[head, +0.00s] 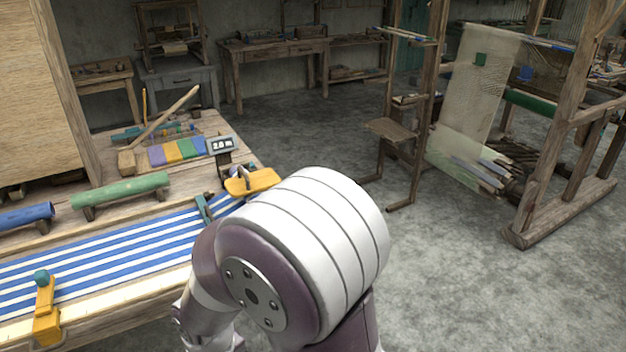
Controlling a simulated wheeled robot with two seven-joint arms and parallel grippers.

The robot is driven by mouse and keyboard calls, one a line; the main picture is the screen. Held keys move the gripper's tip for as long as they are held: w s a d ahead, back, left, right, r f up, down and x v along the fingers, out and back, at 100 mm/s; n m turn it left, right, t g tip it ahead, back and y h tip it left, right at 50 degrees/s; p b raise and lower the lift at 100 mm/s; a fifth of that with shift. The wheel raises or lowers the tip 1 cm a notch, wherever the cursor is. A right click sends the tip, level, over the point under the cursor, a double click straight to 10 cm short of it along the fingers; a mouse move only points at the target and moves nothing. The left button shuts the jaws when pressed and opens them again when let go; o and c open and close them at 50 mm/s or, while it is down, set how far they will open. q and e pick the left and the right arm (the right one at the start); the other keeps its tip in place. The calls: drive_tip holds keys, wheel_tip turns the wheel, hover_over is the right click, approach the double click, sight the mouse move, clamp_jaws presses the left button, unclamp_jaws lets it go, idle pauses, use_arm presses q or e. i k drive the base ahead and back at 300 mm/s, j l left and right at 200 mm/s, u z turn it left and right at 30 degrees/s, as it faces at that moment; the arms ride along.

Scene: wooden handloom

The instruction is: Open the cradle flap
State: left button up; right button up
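No part in view is clearly recognisable as the cradle flap. A yellow piece (252,181) with an upright fin sits at the far right end of the striped cloth, partly behind my arm link. A yellow lever (45,298) with a teal knob stands at the near left edge of the loom. A green roll (120,190) and a blue roll (22,217) rest on small wooden supports behind the cloth. Neither of my grippers is in view. A large white and purple link of my own arm fills the lower middle and hides what is behind it.
Blue-and-white striped cloth (110,255) lies across the loom bench. A small display (222,145) stands by several coloured blocks (178,151) and an angled wooden bar (165,118). A tall wooden loom frame (520,232) stands at right. The grey floor between is open.

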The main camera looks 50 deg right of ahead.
sight(240, 186)
drive_tip(key=z, duration=1.4)
drive_tip(key=i+j+z, duration=0.2)
drive_tip(key=i, duration=0.15)
drive_tip(key=i+z, duration=0.2)
drive_tip(key=i, duration=0.2)
